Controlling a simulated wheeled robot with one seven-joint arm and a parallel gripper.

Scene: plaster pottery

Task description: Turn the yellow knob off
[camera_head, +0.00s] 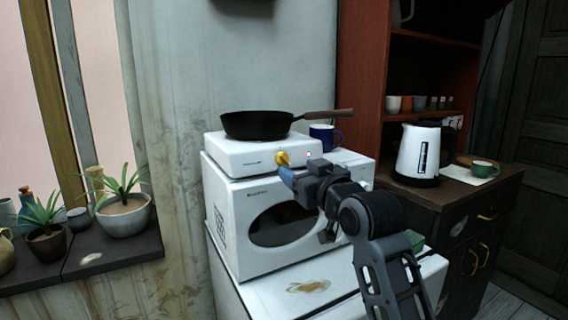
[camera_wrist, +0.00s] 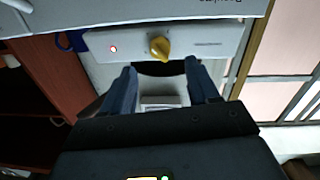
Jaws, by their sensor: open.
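The yellow knob (camera_head: 283,158) is on the front face of a white hot plate (camera_head: 235,154), which stands on a white microwave. A small red light (camera_head: 308,153) shows on the same face, to the right of the knob. In the wrist view the knob (camera_wrist: 159,48) is upside down, with the red light (camera_wrist: 113,49) on its left. My gripper (camera_head: 287,176) is just in front of the knob and slightly below it in the head view. Its blue fingers are apart in the wrist view (camera_wrist: 162,78), with nothing between them.
A black frying pan (camera_head: 258,124) sits on the hot plate, its handle pointing right. A blue mug (camera_head: 322,135) stands behind it on the microwave (camera_head: 240,215). A kettle (camera_head: 418,152) and a green cup (camera_head: 484,168) stand on the cabinet at right. Potted plants (camera_head: 124,214) line the left ledge.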

